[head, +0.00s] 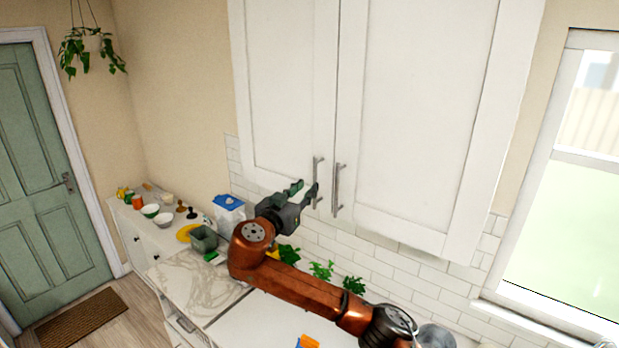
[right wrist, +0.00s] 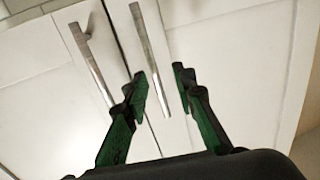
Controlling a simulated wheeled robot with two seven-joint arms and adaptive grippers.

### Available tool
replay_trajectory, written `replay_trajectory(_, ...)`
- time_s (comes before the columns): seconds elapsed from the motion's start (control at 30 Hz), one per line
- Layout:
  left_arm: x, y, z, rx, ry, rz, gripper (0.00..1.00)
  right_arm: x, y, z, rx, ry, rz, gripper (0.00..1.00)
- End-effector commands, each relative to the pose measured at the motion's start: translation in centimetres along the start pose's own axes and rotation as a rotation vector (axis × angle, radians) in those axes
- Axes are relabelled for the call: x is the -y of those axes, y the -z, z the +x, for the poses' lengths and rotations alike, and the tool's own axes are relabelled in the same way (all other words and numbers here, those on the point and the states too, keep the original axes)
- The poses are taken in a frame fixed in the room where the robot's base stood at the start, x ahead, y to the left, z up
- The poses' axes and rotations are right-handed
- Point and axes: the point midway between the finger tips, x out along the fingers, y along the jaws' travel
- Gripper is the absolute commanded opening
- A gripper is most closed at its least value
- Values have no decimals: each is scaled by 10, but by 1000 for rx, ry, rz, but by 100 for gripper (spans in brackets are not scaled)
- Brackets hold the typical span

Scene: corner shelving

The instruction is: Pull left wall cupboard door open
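The left wall cupboard door (head: 282,80) is white and shut, with an upright metal bar handle (head: 318,170) near its lower right corner. My right gripper (head: 307,190) is at this handle, coming from the lower left. In the right wrist view, which looks upside down, the open gripper (right wrist: 161,76) has one dark and green finger on each side of the left door's handle (right wrist: 148,40). The handle runs between the fingertips, with gaps showing; I cannot tell how deep it sits between them. My left gripper is not in view.
The right door (head: 425,110) is shut; its handle (head: 337,190) stands close beside the left one, also in the right wrist view (right wrist: 92,65). A window (head: 570,190) is at right.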

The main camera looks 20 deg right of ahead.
Motion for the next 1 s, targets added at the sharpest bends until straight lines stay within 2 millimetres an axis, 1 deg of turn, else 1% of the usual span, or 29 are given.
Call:
replay_trajectory(0.03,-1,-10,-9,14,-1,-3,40,-2,4,10,-1,-6,-3,25)
replay_trajectory(0.2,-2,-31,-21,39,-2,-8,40,4,-1,42,4,-4,-7,25)
replay_trajectory(0.33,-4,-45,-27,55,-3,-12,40,7,-5,56,7,-4,-8,25)
replay_trajectory(0.37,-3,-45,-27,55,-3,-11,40,7,-6,58,8,-4,-8,25)
replay_trajectory(0.43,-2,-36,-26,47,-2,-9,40,8,-7,60,8,-2,-7,25)
replay_trajectory(0.6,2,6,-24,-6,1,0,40,9,-7,60,8,1,-6,25)
replay_trajectory(0.67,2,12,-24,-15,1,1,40,10,-7,59,8,2,-6,25)
replay_trajectory(0.77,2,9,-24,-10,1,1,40,10,-7,59,8,2,-7,19)
replay_trajectory(1.0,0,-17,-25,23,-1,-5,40,10,-7,59,8,2,-7,2)
